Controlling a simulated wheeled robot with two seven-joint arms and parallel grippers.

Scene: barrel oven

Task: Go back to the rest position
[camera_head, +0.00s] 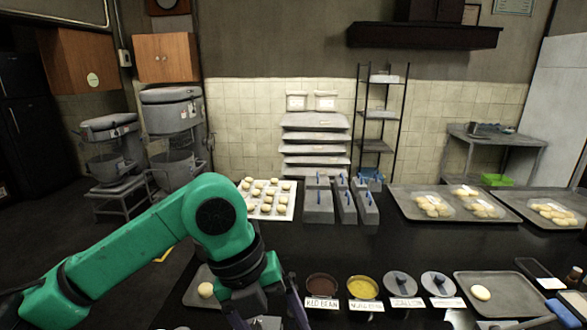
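My green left arm reaches in from the left. Its gripper (268,318) points down at the bottom edge, over the front of the dark table (370,235). Its two dark fingers stand apart, and their tips are cut off by the frame. I see nothing clearly held between them. A tray (197,297) with a pale dough ball (206,290) lies just left of the gripper. A bowl of red bean filling (322,285) stands just right of it. My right gripper is not in view.
A tray (520,300) with one dough ball (480,292) is at right. A blue-handled tool (562,313) lies in front. Bun trays (412,212) and metal boxes (318,210) line the back.

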